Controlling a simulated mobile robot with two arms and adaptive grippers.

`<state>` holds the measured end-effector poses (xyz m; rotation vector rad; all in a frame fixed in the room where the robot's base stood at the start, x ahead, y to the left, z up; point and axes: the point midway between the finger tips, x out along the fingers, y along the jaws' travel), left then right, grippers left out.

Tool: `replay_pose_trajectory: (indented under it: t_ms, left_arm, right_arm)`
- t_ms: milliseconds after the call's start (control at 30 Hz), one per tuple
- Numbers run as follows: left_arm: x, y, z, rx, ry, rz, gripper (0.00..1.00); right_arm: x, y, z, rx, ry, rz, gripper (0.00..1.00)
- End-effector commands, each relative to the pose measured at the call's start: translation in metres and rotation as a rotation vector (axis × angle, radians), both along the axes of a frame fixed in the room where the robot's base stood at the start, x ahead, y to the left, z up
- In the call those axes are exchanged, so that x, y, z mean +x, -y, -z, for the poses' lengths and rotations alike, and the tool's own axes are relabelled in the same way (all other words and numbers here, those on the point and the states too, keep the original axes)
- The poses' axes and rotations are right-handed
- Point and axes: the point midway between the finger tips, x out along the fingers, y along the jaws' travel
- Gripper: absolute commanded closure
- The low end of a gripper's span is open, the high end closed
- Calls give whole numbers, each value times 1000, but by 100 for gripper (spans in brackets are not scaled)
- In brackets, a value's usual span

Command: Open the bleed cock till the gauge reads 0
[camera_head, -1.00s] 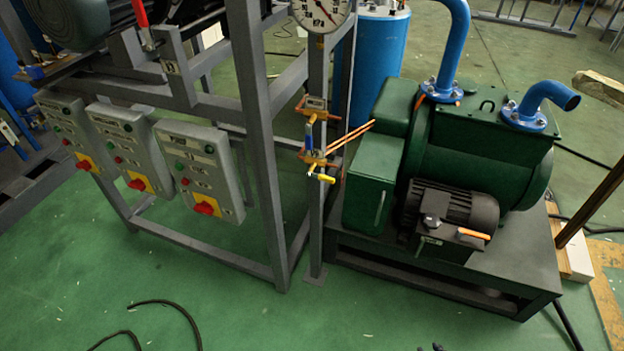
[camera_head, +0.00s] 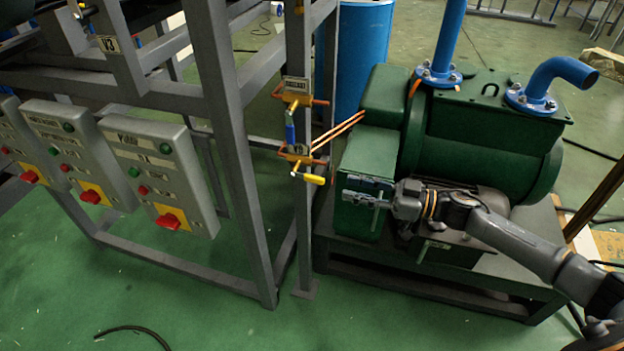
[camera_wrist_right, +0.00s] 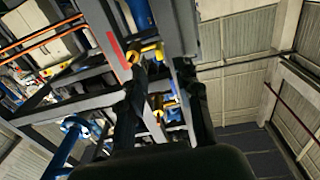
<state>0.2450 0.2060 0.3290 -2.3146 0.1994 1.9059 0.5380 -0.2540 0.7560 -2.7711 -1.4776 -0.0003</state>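Two small brass cocks sit on the grey upright post. The lower one has a yellow handle (camera_head: 314,179) pointing right and slightly down; the upper one has a blue handle (camera_head: 290,132) hanging down. In the right wrist view a yellow handle (camera_wrist_right: 148,53) shows beyond the spread fingers (camera_wrist_right: 162,85). The gauge is out of the head view. My left gripper is not in view.
The green pump (camera_head: 480,140) with blue pipes stands right of the post, behind my right arm. Thin copper tubes (camera_head: 338,131) run from the cocks towards it. Grey switch boxes (camera_head: 158,175) hang on the frame at left. The green floor in front is mostly clear.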

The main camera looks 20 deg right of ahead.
Motion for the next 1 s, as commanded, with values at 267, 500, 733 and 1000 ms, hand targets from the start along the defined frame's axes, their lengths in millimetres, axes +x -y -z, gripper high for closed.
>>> replay_pose_trajectory:
  t_ms: [267, 500, 733, 1000]
  left_arm:
    - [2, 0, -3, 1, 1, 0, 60]
    - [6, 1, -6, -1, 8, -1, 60]
    - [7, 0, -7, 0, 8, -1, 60]
    - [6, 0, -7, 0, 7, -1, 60]
  right_arm:
    - [35, -50, -1, 2, 4, 1, 67]
    - [52, -76, 0, 0, 2, 3, 67]
    - [56, -81, 0, 0, 0, 3, 67]
    - [56, -81, 0, -1, 1, 3, 87]
